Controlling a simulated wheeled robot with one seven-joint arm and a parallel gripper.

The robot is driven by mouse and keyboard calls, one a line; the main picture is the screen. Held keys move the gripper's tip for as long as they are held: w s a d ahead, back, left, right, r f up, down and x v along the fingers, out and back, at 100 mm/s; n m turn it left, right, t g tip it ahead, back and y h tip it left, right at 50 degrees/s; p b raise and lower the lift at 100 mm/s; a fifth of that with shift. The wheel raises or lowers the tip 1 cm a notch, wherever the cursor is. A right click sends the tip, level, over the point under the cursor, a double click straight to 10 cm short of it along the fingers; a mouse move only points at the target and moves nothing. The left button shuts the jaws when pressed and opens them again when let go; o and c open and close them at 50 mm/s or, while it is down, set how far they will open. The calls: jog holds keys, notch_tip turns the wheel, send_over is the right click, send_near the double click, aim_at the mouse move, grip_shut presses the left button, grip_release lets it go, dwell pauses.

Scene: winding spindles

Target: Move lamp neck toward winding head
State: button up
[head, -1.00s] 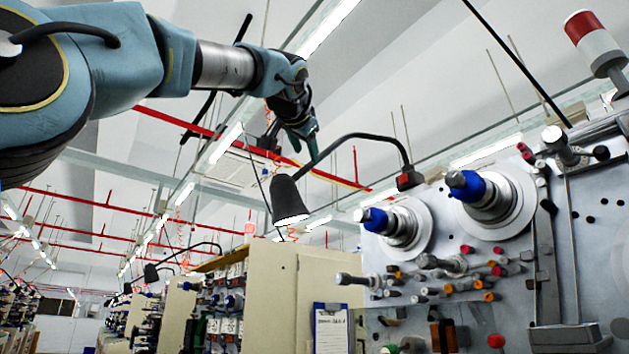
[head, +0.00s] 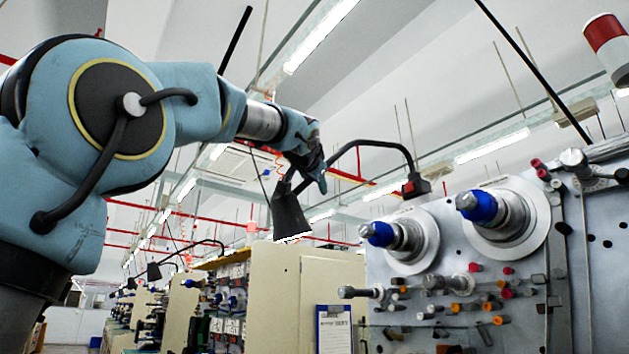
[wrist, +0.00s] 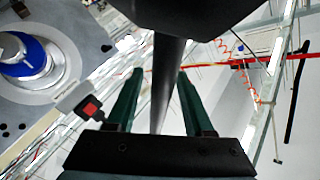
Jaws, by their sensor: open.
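The black lamp neck (head: 372,142) arches from a small block with a red switch (head: 416,186) on top of the machine, leftward to the dark lamp shade (head: 289,213). My gripper (head: 318,184) is open at the shade end of the neck. In the wrist view, the neck (wrist: 168,75) runs between the two green fingers of my open gripper (wrist: 164,62), with gaps visible beside it. The dark shade (wrist: 185,15) fills the top middle there. The winding head (head: 445,210), a grey panel with blue-tipped spindles, stands right of the lamp.
Several small pegs (head: 470,308) stick out of the panel below the two large spindles (head: 485,207). A cream cabinet (head: 275,300) with a clipboard (head: 333,330) stands below the shade. A red-white signal light (head: 607,45) is at upper right.

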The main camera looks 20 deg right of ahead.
grip_shut()
dwell(1.4)
